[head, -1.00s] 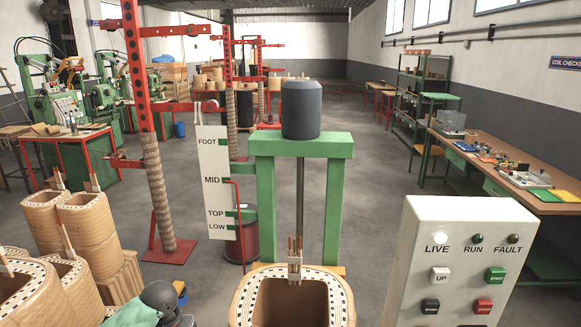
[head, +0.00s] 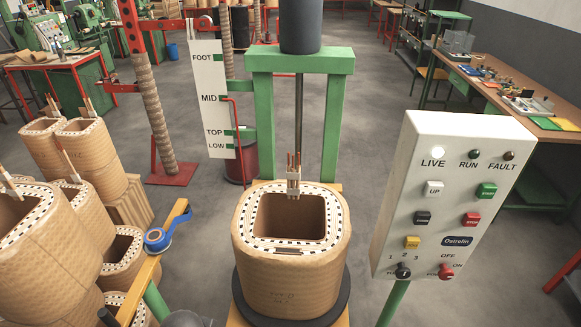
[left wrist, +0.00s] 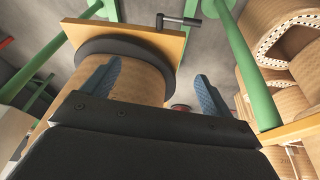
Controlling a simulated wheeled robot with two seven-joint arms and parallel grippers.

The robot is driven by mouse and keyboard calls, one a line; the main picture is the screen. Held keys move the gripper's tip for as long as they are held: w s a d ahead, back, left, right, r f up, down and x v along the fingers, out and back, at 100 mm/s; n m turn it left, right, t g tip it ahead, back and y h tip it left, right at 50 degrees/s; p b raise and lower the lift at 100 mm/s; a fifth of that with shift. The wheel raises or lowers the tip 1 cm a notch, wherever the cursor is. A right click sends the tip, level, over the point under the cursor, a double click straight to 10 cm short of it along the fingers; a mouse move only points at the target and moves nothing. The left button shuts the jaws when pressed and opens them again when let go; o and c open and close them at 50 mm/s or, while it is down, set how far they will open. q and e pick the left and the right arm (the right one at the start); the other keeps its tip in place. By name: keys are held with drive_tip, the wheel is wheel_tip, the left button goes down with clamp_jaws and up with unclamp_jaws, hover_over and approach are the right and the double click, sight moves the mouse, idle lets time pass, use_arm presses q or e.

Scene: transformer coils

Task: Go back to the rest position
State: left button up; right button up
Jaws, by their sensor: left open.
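In the left wrist view my left gripper (left wrist: 155,88) is open, its two blue fingers wide apart. Nothing is held between them. A tan coil (left wrist: 145,85) on a dark round plate (left wrist: 128,47) shows beyond the fingers; I cannot tell the exact gap. In the head view a tan coil (head: 290,270) stands upright on a dark disc under the green press frame (head: 298,60), with copper leads at its back rim. Dark parts at the bottom left edge of the head view are too cut off to identify. My right gripper is in neither view.
A white control box (head: 445,195) stands at the right, its LIVE lamp lit. Several tan coils (head: 35,240) crowd the left side. A blue tape roll (head: 158,240) hangs at a wooden beam. A workbench (head: 520,110) stands far right. Grey floor lies open behind.

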use_arm(q)
drive_tip(key=s+a+r+y, duration=0.1)
drive_tip(key=s+a, duration=0.1)
drive_tip(key=s, duration=0.6)
drive_tip(key=s+f+b+x, duration=0.1)
drive_tip(key=s+x, duration=0.2)
drive_tip(key=x, duration=1.1)
drive_tip(key=s+f+b+x, duration=0.1)
drive_tip(key=s+x, duration=0.2)
drive_tip(key=x, duration=1.1)
drive_tip(key=s+f, duration=0.4)
drive_tip(key=f, duration=0.7)
drive_tip(key=s+f+g+b, duration=0.1)
drive_tip(key=s+f, duration=0.3)
drive_tip(key=f, duration=0.8)
drive_tip(key=shift+s+g+b, duration=0.25)
drive_tip(key=shift+g+b, duration=0.05)
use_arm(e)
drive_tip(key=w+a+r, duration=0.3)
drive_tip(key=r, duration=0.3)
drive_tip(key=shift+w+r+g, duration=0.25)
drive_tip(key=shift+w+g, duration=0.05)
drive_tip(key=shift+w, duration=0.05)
use_arm(q)
drive_tip(key=shift+f, duration=0.15)
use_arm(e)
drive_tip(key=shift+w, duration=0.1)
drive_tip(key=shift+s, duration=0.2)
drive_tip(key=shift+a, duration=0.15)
